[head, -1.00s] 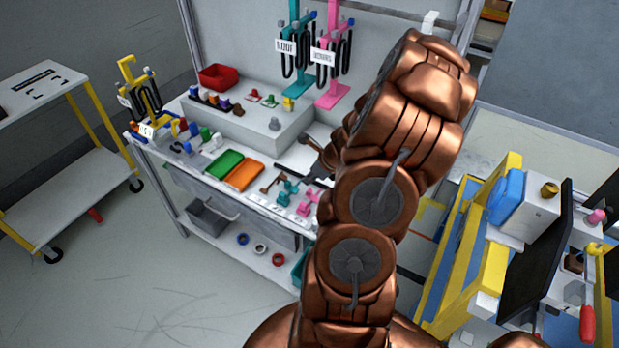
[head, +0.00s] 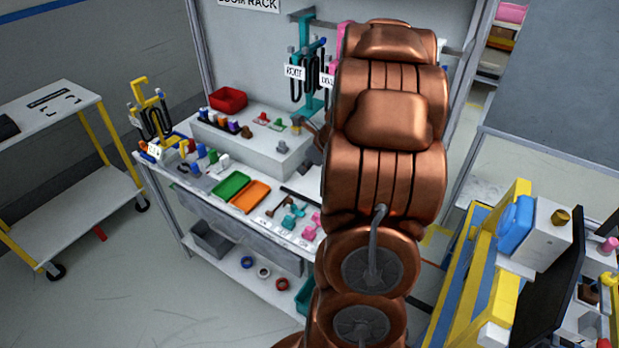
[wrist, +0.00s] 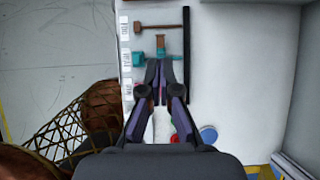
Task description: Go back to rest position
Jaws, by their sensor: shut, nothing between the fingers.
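My gripper (wrist: 159,72) points down over the workbench in the wrist view, its two dark fingers together and nothing between them.
The workbench holds a green tray (head: 229,186), an orange tray (head: 250,196) and a red bin (head: 228,99). Cable stands, one teal (head: 306,60), rise at its back. A white cart (head: 55,110) stands left; a dark monitor (head: 545,285) is at right. Floor between is open.

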